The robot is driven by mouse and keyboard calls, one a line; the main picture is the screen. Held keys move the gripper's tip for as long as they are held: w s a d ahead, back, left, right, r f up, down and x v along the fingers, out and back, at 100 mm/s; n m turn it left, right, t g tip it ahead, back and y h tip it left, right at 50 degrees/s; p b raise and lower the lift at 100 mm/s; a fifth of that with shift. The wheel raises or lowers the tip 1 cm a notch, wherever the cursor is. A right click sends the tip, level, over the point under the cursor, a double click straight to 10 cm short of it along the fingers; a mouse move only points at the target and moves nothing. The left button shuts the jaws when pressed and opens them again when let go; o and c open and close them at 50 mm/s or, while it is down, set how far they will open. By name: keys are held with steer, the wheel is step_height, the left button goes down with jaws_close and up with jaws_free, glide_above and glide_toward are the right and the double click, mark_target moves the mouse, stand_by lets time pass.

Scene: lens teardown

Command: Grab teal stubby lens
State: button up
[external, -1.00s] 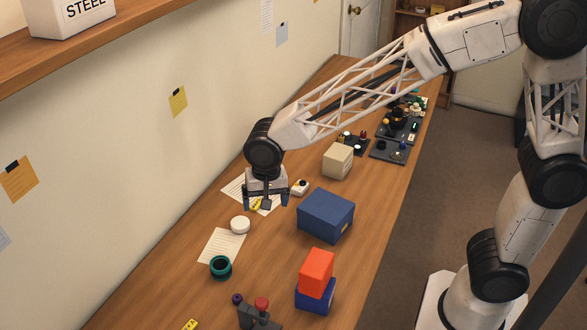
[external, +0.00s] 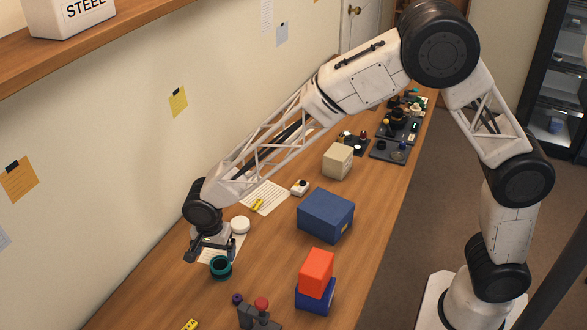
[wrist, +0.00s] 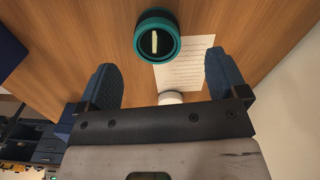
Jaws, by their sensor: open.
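The teal stubby lens (external: 221,268) stands on the wooden table at the corner of a sheet of paper, its dark opening facing up. In the wrist view the lens (wrist: 157,38) lies beyond my fingertips, roughly midway between them. My gripper (external: 209,252) is open and empty, just left of and above the lens in the external view. Its two blue fingers (wrist: 162,72) are spread wide in the wrist view, and neither touches the lens.
A white round object (external: 240,225) lies on the paper (external: 238,243) behind the lens. A blue box (external: 326,216) and an orange block (external: 317,272) on a dark blue box stand to the right. A grey stand with knobs (external: 256,312) is in front. Bare table surrounds the lens's near side.

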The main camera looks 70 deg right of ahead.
mark_target(219, 265)
steer(key=shift+f, duration=0.1)
steer(key=shift+f, duration=1.2)
steer(key=shift+f, duration=0.1)
steer(key=shift+s+d+f, duration=0.1)
steer(key=shift+s+f, duration=0.05)
steer(key=shift+f, duration=1.1)
steer(key=shift+s+d+f, duration=0.1)
steer(key=shift+f, duration=1.15)
steer(key=shift+c, duration=0.3)
steer(key=c, duration=1)
steer(key=shift+r, duration=0.2)
